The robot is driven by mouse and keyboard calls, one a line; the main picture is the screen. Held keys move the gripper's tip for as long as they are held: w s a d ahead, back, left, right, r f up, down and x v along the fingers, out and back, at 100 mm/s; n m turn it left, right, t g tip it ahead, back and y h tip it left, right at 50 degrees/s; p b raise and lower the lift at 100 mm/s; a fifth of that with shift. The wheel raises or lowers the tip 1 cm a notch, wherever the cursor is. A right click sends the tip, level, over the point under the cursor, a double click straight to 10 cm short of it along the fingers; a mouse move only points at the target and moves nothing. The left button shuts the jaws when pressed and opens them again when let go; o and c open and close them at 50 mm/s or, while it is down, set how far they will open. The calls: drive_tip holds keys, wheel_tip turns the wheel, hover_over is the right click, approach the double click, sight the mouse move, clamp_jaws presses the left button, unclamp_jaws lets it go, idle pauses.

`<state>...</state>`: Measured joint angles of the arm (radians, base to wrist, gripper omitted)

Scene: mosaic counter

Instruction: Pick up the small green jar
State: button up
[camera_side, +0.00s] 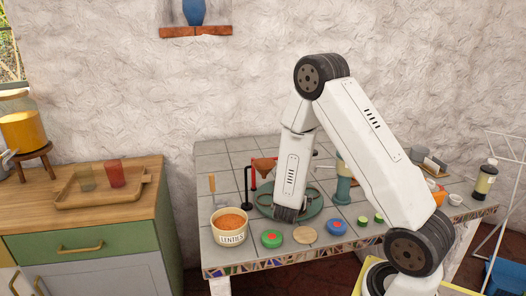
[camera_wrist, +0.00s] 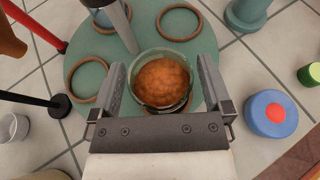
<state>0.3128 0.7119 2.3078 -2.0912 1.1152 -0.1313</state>
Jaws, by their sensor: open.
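A small greenish jar (camera_wrist: 138,98) with a rounded orange-brown top shows in the wrist view; I cannot tell if the top is a lid or contents. It is over the near part of a round green board (camera_wrist: 195,48). My gripper (camera_wrist: 162,75) is open, with one finger on each side of the jar; I cannot tell whether they touch it. In the side view my gripper (camera_side: 289,214) is low over the front of the board (camera_side: 312,207), and the jar is hidden there.
Brown rings (camera_wrist: 180,22) lie on the board. A grey rod (camera_wrist: 122,27) rises just beyond the jar. A blue round piece with a red centre (camera_wrist: 271,113) is to the right, small green pieces (camera_side: 363,221) beyond it. A lentils pot (camera_side: 229,232) stands left in the side view.

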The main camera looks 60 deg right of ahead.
drive_tip(key=shift+d+f, duration=0.1)
drive_tip(key=shift+d, duration=0.2)
drive_tip(key=c, duration=1.3)
